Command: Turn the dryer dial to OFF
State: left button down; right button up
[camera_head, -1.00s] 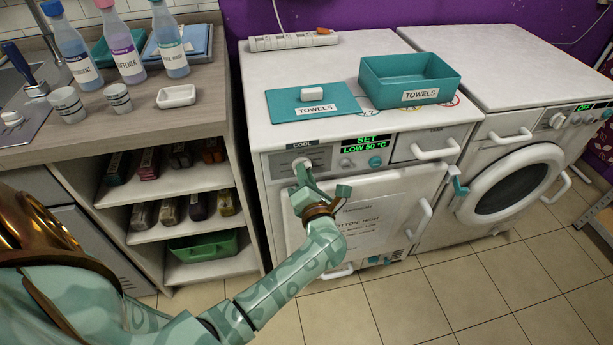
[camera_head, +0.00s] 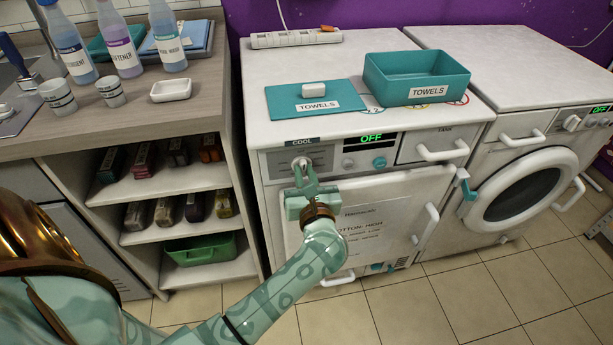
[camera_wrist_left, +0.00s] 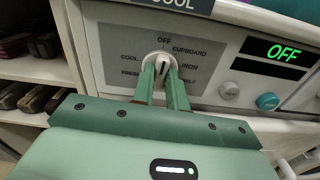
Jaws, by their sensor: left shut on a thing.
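The dryer dial (camera_wrist_left: 159,67) is a white knob on the grey panel at the left of the dryer's front; it also shows in the head view (camera_head: 300,162). The dial's ridge stands about upright, near the OFF mark at the top. The dryer display (camera_wrist_left: 281,51) reads OFF in green, also in the head view (camera_head: 371,138). My left gripper (camera_head: 301,175) is shut on the dial, with one finger at each side of it in the wrist view (camera_wrist_left: 164,78). My right gripper is not in view.
A teal TOWELS box (camera_head: 416,78) and a teal lid (camera_head: 315,100) lie on the dryer top. A washer (camera_head: 530,140) stands to the right. A shelf unit (camera_head: 184,180) with bottles on top stands to the left. Below is tiled floor.

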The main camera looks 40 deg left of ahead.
pick_arm(q)
jog(key=shift+f+n, duration=0.25)
jog(key=shift+n, duration=0.05)
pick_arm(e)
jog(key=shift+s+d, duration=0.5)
